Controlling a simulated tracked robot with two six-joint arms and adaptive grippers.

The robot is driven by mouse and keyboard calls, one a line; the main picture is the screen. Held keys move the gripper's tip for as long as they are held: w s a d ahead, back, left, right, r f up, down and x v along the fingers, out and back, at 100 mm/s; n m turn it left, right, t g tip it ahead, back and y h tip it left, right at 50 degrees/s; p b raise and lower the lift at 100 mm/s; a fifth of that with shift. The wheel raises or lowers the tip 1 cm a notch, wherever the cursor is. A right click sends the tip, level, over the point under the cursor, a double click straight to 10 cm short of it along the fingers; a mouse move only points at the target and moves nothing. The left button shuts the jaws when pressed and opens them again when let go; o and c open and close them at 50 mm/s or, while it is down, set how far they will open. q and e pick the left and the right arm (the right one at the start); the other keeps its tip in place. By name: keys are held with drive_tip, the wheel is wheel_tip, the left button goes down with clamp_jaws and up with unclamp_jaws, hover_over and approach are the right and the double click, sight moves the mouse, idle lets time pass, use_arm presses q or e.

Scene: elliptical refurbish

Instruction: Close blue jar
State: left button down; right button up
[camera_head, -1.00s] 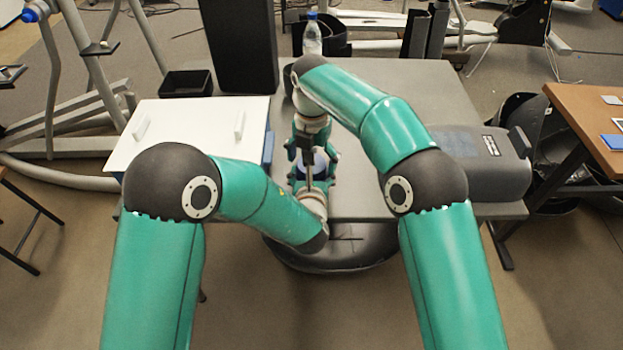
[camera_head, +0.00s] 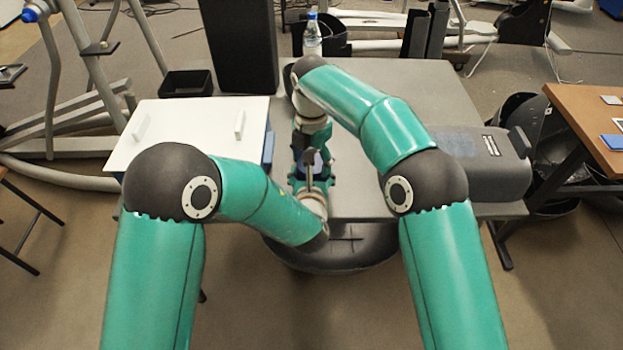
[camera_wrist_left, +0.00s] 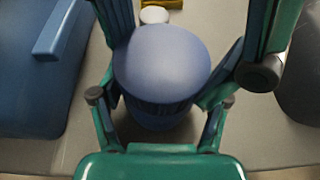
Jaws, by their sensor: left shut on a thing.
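The blue jar (camera_wrist_left: 160,80) stands upright in the middle of the left wrist view, its smooth, rounded pale-blue top facing the camera. My left gripper (camera_wrist_left: 160,112) comes in from the bottom of that view and is shut around the jar's lower body. Teal finger parts of my right gripper (camera_wrist_left: 262,45) reach in from the top, beside the jar's upper part; whether they grip it is unclear. In the head view, my left gripper (camera_head: 310,190) and my right gripper (camera_head: 311,155) meet at the table's front part, and the jar is mostly hidden there.
A white-topped box (camera_head: 180,145) stands left of the grippers on the grey table (camera_head: 400,80). A dark grey machine (camera_head: 475,160) stands on the right. A water bottle (camera_head: 312,38) stands at the back. A blue handled object (camera_wrist_left: 55,40) shows left of the jar.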

drive_tip(key=m, duration=1.5)
drive_tip(key=shift+f+m, duration=0.1)
drive_tip(key=shift+m, duration=0.3)
drive_tip(key=o, duration=1.4)
drive_tip(key=shift+c, duration=0.2)
